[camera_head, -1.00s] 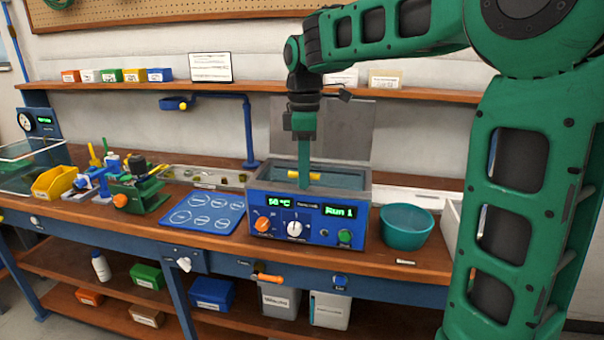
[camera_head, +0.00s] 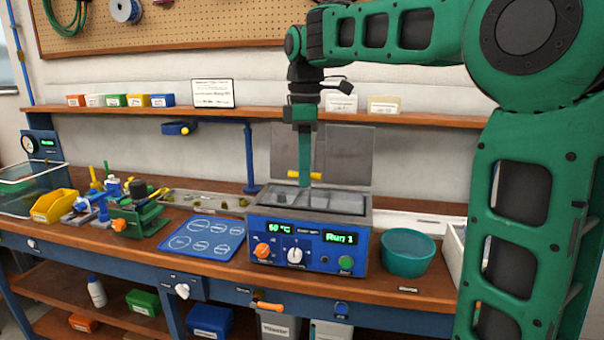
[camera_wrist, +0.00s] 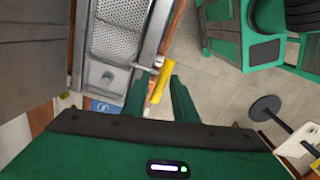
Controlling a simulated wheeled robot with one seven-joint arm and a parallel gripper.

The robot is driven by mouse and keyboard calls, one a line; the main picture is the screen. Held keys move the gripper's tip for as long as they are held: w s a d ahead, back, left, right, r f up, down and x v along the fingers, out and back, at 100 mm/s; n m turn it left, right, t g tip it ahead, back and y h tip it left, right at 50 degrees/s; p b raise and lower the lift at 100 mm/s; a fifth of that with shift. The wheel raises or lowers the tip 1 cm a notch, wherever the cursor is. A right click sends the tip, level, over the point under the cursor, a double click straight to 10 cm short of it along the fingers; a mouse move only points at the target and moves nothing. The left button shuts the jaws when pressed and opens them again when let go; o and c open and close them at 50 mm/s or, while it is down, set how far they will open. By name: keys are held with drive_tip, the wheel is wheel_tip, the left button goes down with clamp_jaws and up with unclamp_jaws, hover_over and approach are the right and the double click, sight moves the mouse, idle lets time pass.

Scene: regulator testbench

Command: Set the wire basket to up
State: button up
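The wire basket (camera_head: 341,202) shows as grey compartments level with the top of the blue heated bath (camera_head: 318,249). In the wrist view the basket (camera_wrist: 114,42) has perforated metal panels. Its yellow handle (camera_head: 319,175) stands above the bath's rim. The handle also shows in the wrist view (camera_wrist: 162,80), on a short metal rod from the basket's side. My gripper (camera_head: 304,182) points down at the handle. In the wrist view its two green fingers (camera_wrist: 160,92) lie on either side of the handle, seemingly closed against it. The exact contact is partly hidden.
The bath's grey lid (camera_head: 348,152) stands open behind it. A teal bowl (camera_head: 408,253) is at the right, and a blue mat (camera_head: 202,236) with marked circles at the left. A shelf (camera_head: 400,118) runs behind my arm. The bath's displays read 60 °C and Run 1.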

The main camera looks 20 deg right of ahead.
wheel_tip(320, 180, up, 11)
drive_tip(key=shift+f, duration=0.15)
idle(0.9)
drive_tip(key=s+d+f+m, duration=0.4)
drive_tip(key=s+f+m, duration=0.2)
drive_tip(key=s+f, duration=0.3)
drive_tip(key=s+d+f+m, duration=0.5)
drive_tip(key=s+f+m, duration=0.2)
drive_tip(key=s+f, duration=0.3)
drive_tip(key=s+d+f+m, duration=0.4)
drive_tip(key=s+f+m, duration=0.2)
drive_tip(key=s+f, duration=0.4)
wheel_tip(320, 180, down, 3)
drive_tip(key=shift+s+d+r, duration=0.2)
drive_tip(key=shift+s+d, duration=0.05)
